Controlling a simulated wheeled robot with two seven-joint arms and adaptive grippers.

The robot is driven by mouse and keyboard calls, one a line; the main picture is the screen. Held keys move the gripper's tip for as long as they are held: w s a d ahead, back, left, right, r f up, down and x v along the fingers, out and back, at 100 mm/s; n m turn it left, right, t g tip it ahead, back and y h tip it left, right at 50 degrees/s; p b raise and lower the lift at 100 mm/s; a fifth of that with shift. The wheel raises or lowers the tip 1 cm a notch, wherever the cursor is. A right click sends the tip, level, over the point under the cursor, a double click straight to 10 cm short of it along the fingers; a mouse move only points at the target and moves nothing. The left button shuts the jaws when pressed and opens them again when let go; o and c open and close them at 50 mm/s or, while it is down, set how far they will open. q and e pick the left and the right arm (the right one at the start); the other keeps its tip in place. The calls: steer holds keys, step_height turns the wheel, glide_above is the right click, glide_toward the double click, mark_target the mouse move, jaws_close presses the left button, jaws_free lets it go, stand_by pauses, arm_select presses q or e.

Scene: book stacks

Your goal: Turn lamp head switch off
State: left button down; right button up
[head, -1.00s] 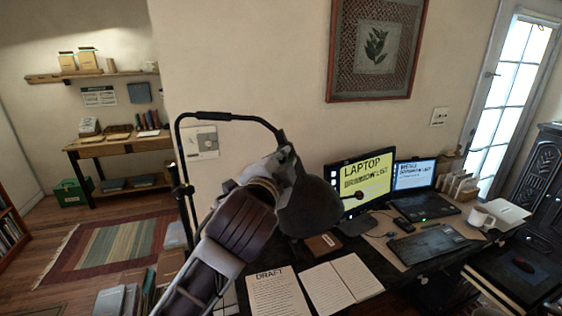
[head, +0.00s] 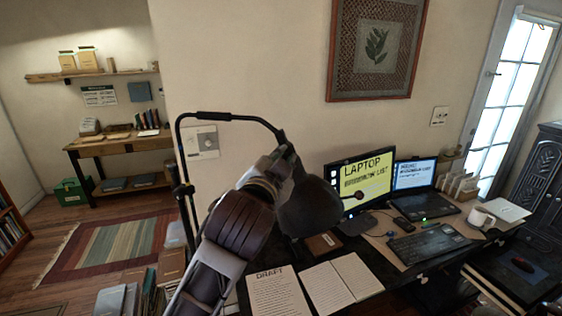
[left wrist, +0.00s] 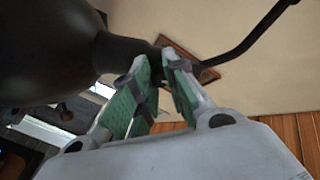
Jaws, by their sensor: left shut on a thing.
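The black floor lamp's dome-shaped head (head: 312,205) hangs from a thin bent arm (head: 222,116) in front of the wall. My left gripper (head: 284,158) is at the neck on top of the lamp head. In the left wrist view the lamp head (left wrist: 45,45) fills the upper left, and its narrow neck (left wrist: 118,50) runs behind my green-padded fingers (left wrist: 160,75). The fingers are shut on a small dark part at the neck, the lamp head switch, which they mostly hide. My right gripper is not in view.
A desk to the right holds a monitor (head: 362,180), a laptop (head: 414,176), a keyboard (head: 430,243), a white mug (head: 481,217) and paper sheets (head: 275,293). Boxes and books stand low at the left. The wall behind the lamp carries a framed picture (head: 376,50).

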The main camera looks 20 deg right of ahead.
arm_select(q)
steer(key=c, duration=1.4)
jaws_free()
steer(key=shift+r, duration=0.15)
steer(key=shift+o, duration=0.2)
steer(key=v, duration=1.2)
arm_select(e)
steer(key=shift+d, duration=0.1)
